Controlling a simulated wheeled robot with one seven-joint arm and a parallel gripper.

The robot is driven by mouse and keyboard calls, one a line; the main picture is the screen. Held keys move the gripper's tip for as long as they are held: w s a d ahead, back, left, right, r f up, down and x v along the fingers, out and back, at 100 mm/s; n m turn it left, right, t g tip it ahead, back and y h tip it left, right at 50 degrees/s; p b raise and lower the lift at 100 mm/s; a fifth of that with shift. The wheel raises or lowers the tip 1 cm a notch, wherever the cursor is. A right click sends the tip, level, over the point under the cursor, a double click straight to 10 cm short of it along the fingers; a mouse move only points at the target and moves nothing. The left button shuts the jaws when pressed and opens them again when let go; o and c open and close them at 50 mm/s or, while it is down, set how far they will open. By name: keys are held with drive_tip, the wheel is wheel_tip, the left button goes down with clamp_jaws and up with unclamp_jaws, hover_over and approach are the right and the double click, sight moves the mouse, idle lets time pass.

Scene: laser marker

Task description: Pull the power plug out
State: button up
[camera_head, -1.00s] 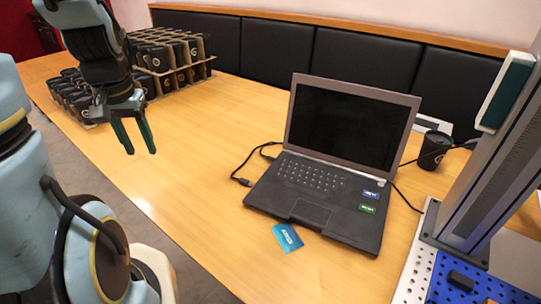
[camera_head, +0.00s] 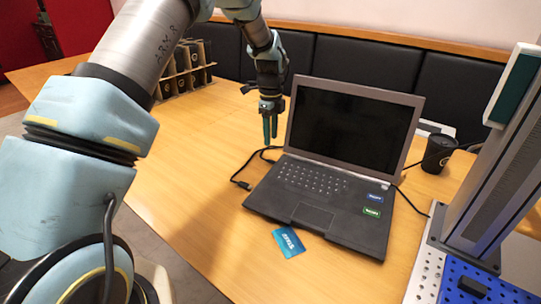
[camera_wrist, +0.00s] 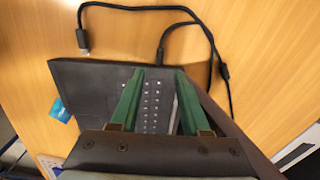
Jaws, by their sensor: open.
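A black cable with a plug leads into the left side of the open laptop (camera_head: 318,203). The plug (camera_wrist: 162,55) sits at the laptop's edge in the wrist view, and the cable (camera_head: 250,165) loops over the table to a loose connector end (camera_head: 243,184). That loose end also shows in the wrist view (camera_wrist: 83,41). My gripper (camera_head: 270,138) is open and empty, pointing down behind the laptop's left side. In the wrist view its green fingers (camera_wrist: 157,100) appear over the keyboard, apart from the plug. In the head view the plug itself is hard to make out.
The wooden table (camera_head: 200,150) is clear left of the laptop. A blue card (camera_head: 288,242) lies at its front edge. A black cup (camera_head: 438,153) stands behind right, and a metal column (camera_head: 490,185) on a perforated board is at the right. Boxed cups (camera_head: 185,75) stand at the back left.

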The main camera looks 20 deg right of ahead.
sight(270, 160)
wheel_tip(270, 160, down, 8)
drive_tip(key=shift+f+p, duration=0.2)
drive_tip(key=shift+p, duration=0.65)
clamp_jaws()
idle(0.9)
